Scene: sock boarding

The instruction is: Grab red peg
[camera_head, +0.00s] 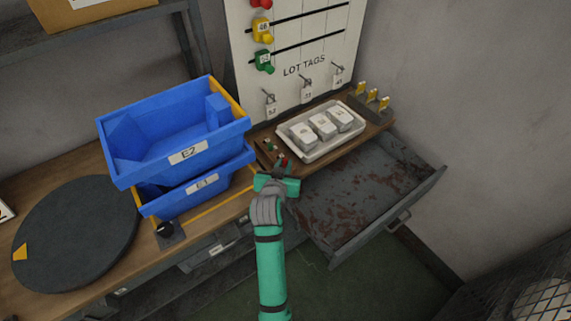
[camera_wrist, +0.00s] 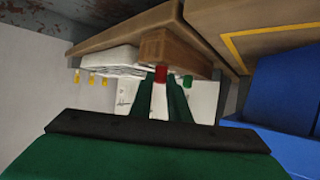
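The red peg (camera_wrist: 160,75) shows in the wrist view between the tips of my green gripper fingers (camera_wrist: 161,85). The fingers are close together, with the peg filling the narrow gap at their tips. A small brown wooden block (camera_wrist: 167,45) is just beyond the peg. In the head view, my gripper (camera_head: 281,175) is at the bench's front edge, and a bit of the red peg (camera_head: 283,161) shows by its tip. The wooden block (camera_head: 266,150) is partly hidden by my gripper there. I cannot tell whether the peg's far end is still in the block.
Blue stacked bins (camera_head: 180,152) stand close on the left. A white tray (camera_head: 290,137) with packets lies just behind and right. An open, rusty drawer (camera_head: 345,225) sticks out at the right. A dark round turntable (camera_head: 75,240) is at far left.

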